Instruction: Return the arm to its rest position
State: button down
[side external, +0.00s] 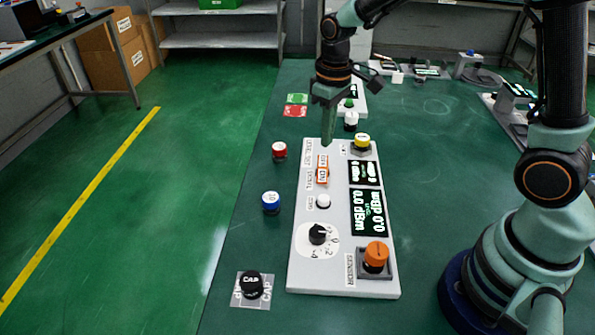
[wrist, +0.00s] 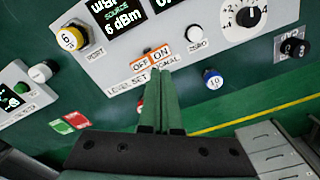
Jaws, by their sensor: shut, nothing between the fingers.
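My gripper (side external: 327,140) points down at the far left edge of the light grey instrument panel (side external: 304,262), its slim green fingers together and empty. In the wrist view the closed fingertips (wrist: 158,76) appear just below the orange-framed OFF/ON switch (wrist: 151,58); whether they touch the panel cannot be told. The panel also carries a yellow-topped part marked 6 (wrist: 70,39), an orange-topped part (side external: 376,254) at the sensor port, a black dial (side external: 318,233) and a white zero button (side external: 323,201). A lit display (wrist: 109,27) reads "SOURCE 6 dBm".
Left of the panel stand a red-topped cap (side external: 279,150), a blue-topped cap (side external: 270,202) and a black cap (side external: 252,284) on its plate. Behind are a white-topped cap (side external: 351,120), green and red cards (side external: 295,105) and another device (side external: 358,98). Open green tabletop (side external: 440,140) lies right.

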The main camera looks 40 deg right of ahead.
jog(key=s+d+r+m+t, duration=0.2)
jog(key=s+r+t, duration=0.3)
jog(key=s+r, duration=0.6)
jog(key=shift+s+r+m, duration=0.4)
jog(key=shift+r, duration=0.05)
dwell(0.9)
